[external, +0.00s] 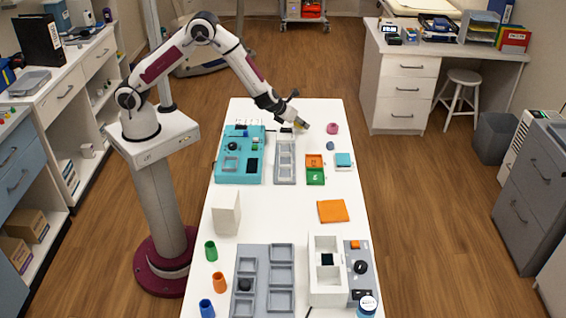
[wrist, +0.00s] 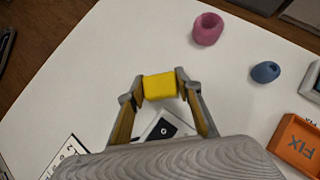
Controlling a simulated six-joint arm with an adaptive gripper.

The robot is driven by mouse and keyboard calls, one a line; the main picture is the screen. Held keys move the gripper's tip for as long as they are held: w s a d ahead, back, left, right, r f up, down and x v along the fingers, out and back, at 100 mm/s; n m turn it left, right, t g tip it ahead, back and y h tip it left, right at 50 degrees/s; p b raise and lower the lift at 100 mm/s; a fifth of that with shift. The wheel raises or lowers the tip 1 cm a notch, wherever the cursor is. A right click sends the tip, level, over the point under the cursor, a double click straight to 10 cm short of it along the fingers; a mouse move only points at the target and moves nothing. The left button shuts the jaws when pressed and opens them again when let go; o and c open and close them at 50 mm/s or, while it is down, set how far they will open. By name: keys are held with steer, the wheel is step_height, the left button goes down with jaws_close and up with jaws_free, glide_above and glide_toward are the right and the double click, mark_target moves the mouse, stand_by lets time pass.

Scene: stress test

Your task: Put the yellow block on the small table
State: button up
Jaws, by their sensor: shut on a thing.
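The yellow block (wrist: 159,87) is between the two fingertips of my gripper (wrist: 160,84) in the wrist view. My gripper is shut on it, with a finger touching each side. In the external view my gripper (external: 299,125) is over the far part of the long white table (external: 336,250); the block is too small there to make out well. I cannot tell how high the block is above the surface. I cannot tell which thing is the small table.
A pink ring (external: 332,128) and a dark blue lump (external: 330,146) lie right of my gripper. A black-and-white piece (wrist: 160,129) lies below it. Nearby are a grey tray (external: 285,181), orange bin (external: 314,160) and teal board (external: 222,172). The far right corner is clear.

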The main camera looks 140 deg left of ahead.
steer(key=shift+f, duration=0.7)
steer(key=shift+f, duration=0.15)
steer(key=o, duration=1.1)
steer(key=shift+v, duration=6.1)
